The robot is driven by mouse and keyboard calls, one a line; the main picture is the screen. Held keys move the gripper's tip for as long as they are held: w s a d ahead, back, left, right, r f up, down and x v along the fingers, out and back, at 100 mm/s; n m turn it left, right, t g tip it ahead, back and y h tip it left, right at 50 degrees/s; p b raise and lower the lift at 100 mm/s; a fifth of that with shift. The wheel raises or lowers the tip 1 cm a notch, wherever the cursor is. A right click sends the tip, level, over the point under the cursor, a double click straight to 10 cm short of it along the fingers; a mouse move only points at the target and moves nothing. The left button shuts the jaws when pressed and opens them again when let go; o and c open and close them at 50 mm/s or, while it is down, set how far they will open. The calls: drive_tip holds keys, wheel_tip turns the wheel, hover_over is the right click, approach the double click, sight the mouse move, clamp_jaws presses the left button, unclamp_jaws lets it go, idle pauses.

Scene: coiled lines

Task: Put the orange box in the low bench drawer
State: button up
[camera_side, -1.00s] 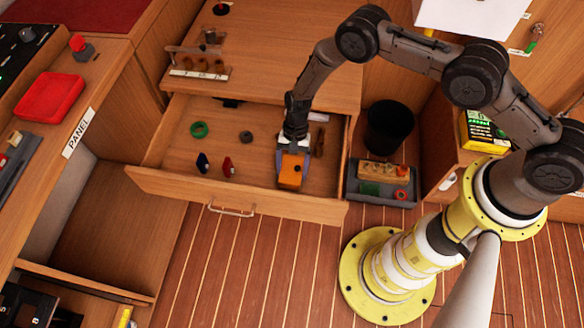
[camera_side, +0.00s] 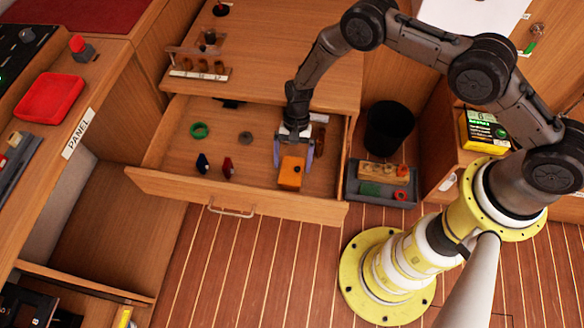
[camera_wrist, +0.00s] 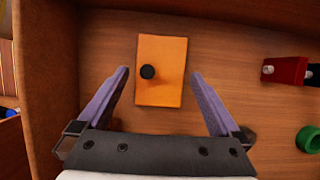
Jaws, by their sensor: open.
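The orange box (camera_side: 291,172) with a black knob on top lies inside the open low bench drawer (camera_side: 235,195), near its front wall at the right. In the wrist view the orange box (camera_wrist: 162,80) lies flat on the drawer floor. My gripper (camera_side: 294,150) is just above and behind the box, inside the drawer. In the wrist view my gripper (camera_wrist: 160,85) is open, one purple finger on each side of the box, with a gap between each finger and the box.
A black bin (camera_side: 389,128) and a grey tray (camera_side: 380,188) stand right of the drawer.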

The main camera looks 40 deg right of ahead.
drive_tip(key=w+d+r+n+t, duration=0.1)
drive_tip(key=w+d+r, duration=0.15)
drive_tip(key=r, duration=0.85)
drive_tip(key=w+d+r+n+t, duration=0.1)
drive_tip(key=d+r, duration=0.2)
drive_tip(key=r, duration=0.9)
drive_tip(key=s+d+r+n+t, duration=0.1)
drive_tip(key=s+d+r, duration=0.2)
drive_tip(key=r, duration=0.5)
drive_tip(key=s+d+r+n+t, duration=0.1)
drive_tip(key=s+d+r+n, duration=0.15)
drive_tip(key=r, duration=0.45)
drive_tip(key=s+d+r+n+t+h, duration=0.1)
drive_tip(key=s+d+r, duration=0.2)
drive_tip(key=s, duration=0.4)
drive_tip(key=s+d+r+n+t+h, duration=0.1)
drive_tip(key=s+d+r+t, duration=0.1)
drive_tip(key=s, duration=0.6)
drive_tip(key=s+d+r+n+t+h, duration=0.1)
drive_tip(key=s+d+r, duration=0.3)
drive_tip(key=s, duration=0.4)
drive_tip(key=shift+d+t, duration=0.4)
drive_tip(key=shift+r+n, duration=0.15)
drive_tip(key=shift+n, duration=0.1)
drive_tip(key=shift+c, duration=0.3)
